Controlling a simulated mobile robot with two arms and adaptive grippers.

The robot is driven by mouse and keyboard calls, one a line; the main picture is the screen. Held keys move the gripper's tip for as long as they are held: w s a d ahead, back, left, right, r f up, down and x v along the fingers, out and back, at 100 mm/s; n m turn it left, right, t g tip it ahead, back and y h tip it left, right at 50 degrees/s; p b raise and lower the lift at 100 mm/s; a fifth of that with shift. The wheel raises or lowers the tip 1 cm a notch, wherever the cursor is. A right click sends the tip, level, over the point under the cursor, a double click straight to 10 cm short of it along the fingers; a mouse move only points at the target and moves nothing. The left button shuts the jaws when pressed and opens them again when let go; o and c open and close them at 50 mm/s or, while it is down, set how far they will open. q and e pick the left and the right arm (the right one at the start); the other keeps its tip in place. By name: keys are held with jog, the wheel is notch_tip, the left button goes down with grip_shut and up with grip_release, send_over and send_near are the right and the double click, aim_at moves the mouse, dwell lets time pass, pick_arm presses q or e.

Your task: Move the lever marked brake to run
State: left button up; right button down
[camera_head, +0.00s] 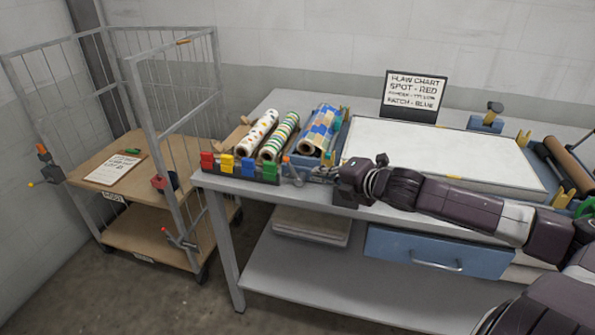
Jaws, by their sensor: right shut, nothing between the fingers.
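No label reading brake or run is legible. A wire-sided cart (110,220) stands at the left. A small lever with a red tip (181,241) is on its lower front post. I cannot tell which is the brake lever. My right gripper (344,187) is shut and empty over the front edge of the table, well to the right of the cart and apart from these fittings. My left gripper is out of view.
The grey table (262,200) holds patterned rolls (282,135), coloured clips (248,168) and a white board (440,155). A sign (413,95) stands behind. A clipboard (115,168) lies on the cart. A blue drawer (437,250) hangs below the table. Floor shows between cart and table.

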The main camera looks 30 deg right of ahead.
aim_at(290, 168)
jog(key=p+x, duration=0.1)
jog(key=x, duration=0.9)
jog(key=shift+a+r+p, duration=0.1)
jog(key=shift+p, duration=0.3)
jog(key=shift+w+f, duration=0.25)
jog(key=shift+w, duration=0.05)
jog(key=shift+w+a+r+p, duration=0.15)
jog(key=shift+w+p, duration=0.1)
jog(key=shift+p, duration=0.3)
jog(key=shift+w+a+g+h+p, duration=0.1)
jog(key=shift+w+g+h+p, duration=0.2)
jog(key=shift+w+g+p, duration=0.3)
jog(key=shift+s+a+f, duration=0.2)
jog(key=shift+f, duration=0.1)
jog(key=shift+s+d+n+p, duration=0.15)
jog(key=shift+n+p, duration=0.15)
jog(key=shift+p, duration=0.25)
